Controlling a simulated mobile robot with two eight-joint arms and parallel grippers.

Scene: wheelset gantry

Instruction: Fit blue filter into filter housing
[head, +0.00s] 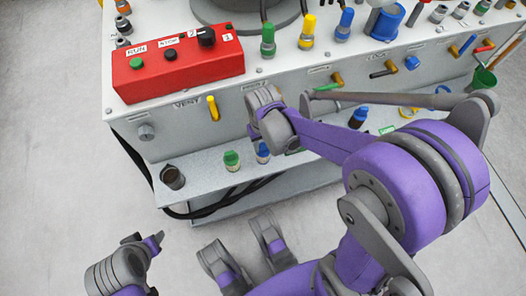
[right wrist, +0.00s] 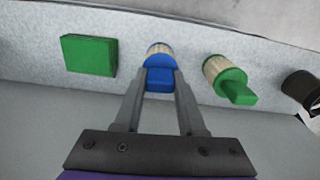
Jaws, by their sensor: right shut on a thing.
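The blue filter (right wrist: 160,58) has a blue cap and tab over a pale ribbed body. My right gripper (right wrist: 161,76) is shut on its tab in the right wrist view, one finger on each side. The blue filter (head: 263,153) also shows in the head view at the shelf, just below my right wrist; my fingers there are largely hidden. The filter looks still at shelf level; I cannot tell whether it is lifted. A dark open cup (head: 172,177), possibly the filter housing, is at the shelf's left end. It shows partly at the right wrist view's right edge (right wrist: 301,88).
A green-capped filter (right wrist: 226,80) stands between the blue filter and the dark cup. A green block (right wrist: 88,55) is on the blue filter's other side. The shelf (head: 205,190) runs below the panel with a yellow valve handle (head: 213,108) and a red control box (head: 178,63).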

